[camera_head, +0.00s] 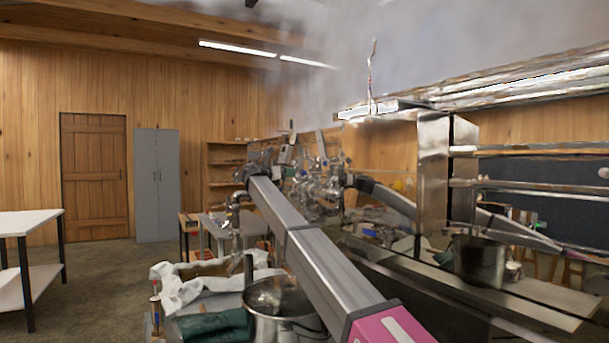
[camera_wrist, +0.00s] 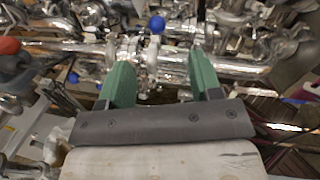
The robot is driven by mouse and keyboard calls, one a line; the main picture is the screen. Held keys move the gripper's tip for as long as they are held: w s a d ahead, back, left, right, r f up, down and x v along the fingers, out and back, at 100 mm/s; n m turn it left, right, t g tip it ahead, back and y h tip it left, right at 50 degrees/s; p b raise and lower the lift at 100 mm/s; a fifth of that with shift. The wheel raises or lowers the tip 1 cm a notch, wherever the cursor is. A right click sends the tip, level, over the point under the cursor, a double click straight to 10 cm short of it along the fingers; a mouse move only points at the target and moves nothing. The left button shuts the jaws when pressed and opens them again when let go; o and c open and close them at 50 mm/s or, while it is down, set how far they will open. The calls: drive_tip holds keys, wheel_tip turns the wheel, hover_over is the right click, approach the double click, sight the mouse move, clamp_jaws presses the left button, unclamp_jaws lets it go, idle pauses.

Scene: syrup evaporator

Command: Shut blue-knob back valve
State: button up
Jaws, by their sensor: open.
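A round blue knob (camera_wrist: 156,24) shows in the wrist view on the shiny metal pipework (camera_wrist: 175,68), just past my fingertips and between their lines. My gripper (camera_wrist: 162,68) has two green fingers spread apart with nothing held between them. The fingers lie over the pipe, and the blue knob is beyond the tips and not touched. A smaller blue spot (camera_wrist: 72,77) shows left of the left finger. In the head view my arm reaches toward the valve and pipe cluster (camera_head: 325,180); the blue knob cannot be made out there.
A red knob (camera_wrist: 9,46) sits at the left edge of the wrist view. Pipes crowd around my fingers. In the head view a steel pot (camera_head: 285,322) stands beside my arm, and a metal evaporator frame (camera_head: 433,165) rises at right. Floor is free near the white table (camera_head: 30,222).

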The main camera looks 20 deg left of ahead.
sight(303, 172)
drive_tip(key=x, duration=1)
drive_tip(key=shift+c, duration=0.3)
